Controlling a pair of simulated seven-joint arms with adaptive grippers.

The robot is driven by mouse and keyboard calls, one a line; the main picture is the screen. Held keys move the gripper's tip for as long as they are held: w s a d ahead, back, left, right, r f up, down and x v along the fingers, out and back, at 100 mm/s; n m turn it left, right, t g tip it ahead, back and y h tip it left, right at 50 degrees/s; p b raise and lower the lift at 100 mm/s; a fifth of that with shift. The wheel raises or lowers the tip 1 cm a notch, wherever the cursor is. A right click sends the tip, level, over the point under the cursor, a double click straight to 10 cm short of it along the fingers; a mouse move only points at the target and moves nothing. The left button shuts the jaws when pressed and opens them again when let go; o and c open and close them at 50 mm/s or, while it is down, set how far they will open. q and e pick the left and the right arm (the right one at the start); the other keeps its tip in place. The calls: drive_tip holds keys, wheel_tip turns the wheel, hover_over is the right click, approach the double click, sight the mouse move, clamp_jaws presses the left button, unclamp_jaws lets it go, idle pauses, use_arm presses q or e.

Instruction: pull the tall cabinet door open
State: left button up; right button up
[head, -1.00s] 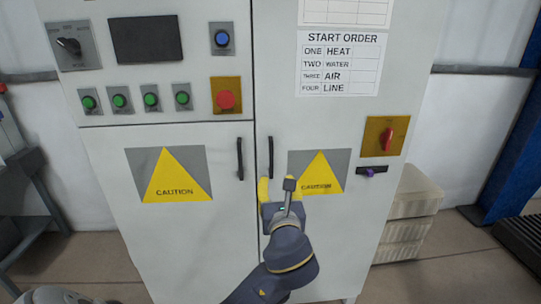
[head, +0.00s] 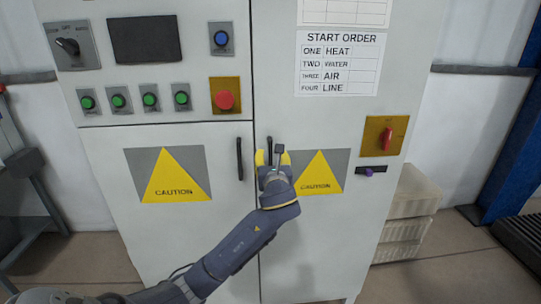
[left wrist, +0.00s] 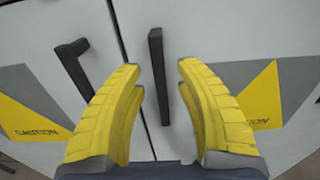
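The tall cabinet door (head: 420,60) is the right-hand door and looks shut. Its black vertical handle (head: 270,145) is near its left edge, and in the left wrist view the handle (left wrist: 159,75) stands between the two yellow fingertips. My left gripper (head: 272,156) is open at the handle, with a finger on each side and gaps to both. The lower part of the handle is hidden by the gripper in the head view. My right gripper is not in view.
The shorter left door (head: 110,230) has its own black handle (head: 239,158) close by on the left. A red rotary switch (head: 387,138) and a dark latch with a purple part (head: 370,170) are at the right. Pale stacked crates (head: 408,205) stand beside the cabinet.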

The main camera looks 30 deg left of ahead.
use_arm(q)
drive_tip(key=shift+x, duration=0.8)
clamp_jaws()
